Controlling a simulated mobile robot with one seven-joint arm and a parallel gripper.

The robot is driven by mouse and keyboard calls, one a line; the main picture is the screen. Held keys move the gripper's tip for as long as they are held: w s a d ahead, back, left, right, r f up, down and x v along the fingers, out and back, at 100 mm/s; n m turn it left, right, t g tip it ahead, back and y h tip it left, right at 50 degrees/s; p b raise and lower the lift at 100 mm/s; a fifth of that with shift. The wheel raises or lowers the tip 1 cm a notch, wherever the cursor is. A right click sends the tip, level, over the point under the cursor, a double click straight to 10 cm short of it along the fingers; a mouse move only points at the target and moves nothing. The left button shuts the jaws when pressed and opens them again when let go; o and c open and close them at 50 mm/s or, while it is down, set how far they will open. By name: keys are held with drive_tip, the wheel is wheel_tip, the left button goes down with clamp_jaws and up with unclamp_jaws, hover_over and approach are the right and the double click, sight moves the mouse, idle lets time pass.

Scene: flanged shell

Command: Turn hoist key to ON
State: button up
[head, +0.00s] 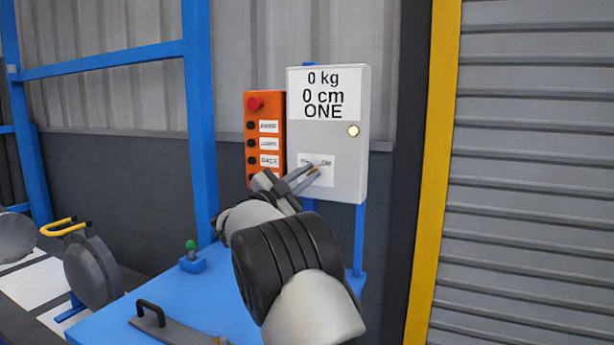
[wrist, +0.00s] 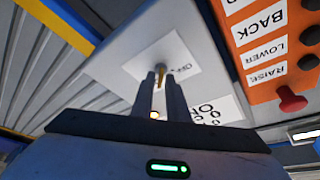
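The hoist key (wrist: 161,74) is a small yellowish piece on the OFF/ON label (wrist: 150,68) of a grey control box (head: 345,165). My gripper (head: 316,168) reaches up to this label in the head view and hides part of it. In the wrist view, my gripper (wrist: 161,76) has its two fingers on either side of the key, with a visible gap between them, so it looks open. I cannot tell whether a finger touches the key. The fingers hide much of the key and the label's wording, so its exact setting is unclear.
An orange button panel (head: 265,110) with a red knob stands just left of the box. The box display (head: 324,93) reads 0 kg, 0 cm, ONE; a lamp (head: 353,130) glows below. A blue table (head: 200,300) holds a green-topped joystick (head: 192,258). A shutter door is right.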

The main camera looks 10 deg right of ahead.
drive_tip(key=shift+o, duration=0.6)
drive_tip(key=shift+s+a, duration=0.1)
drive_tip(key=shift+a, duration=0.1)
drive_tip(key=p+v, duration=0.2)
drive_tip(key=v, duration=1.5)
